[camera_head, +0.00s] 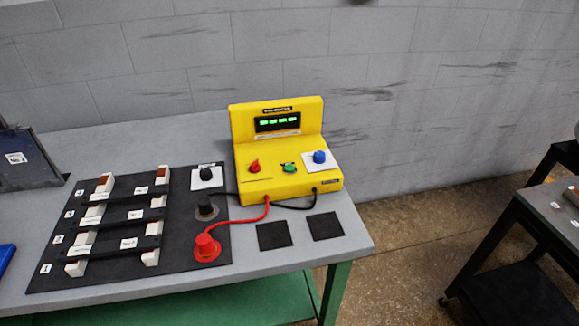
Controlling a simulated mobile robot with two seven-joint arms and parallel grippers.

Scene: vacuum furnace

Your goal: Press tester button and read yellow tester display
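The yellow tester (285,150) stands upright at the back right of the grey table. Its dark display (277,121) shows several green characters, too small to read surely. On its sloped front are a red knob (254,166), a green button (290,168) and a blue knob or button (319,157) on a white plate. A red probe (205,246) stands on the black mat, joined to the tester by a red cable. A black probe (206,207) stands behind it, with a black cable nearby. Neither of my grippers shows in the head view.
A black mat (190,262) carries a rack of dark bars on white supports (115,220) at the left. A black knob on a white plate (206,176) sits beside the tester. Two bare black squares (274,235) lie in front of it. Another dark table (540,230) stands at right.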

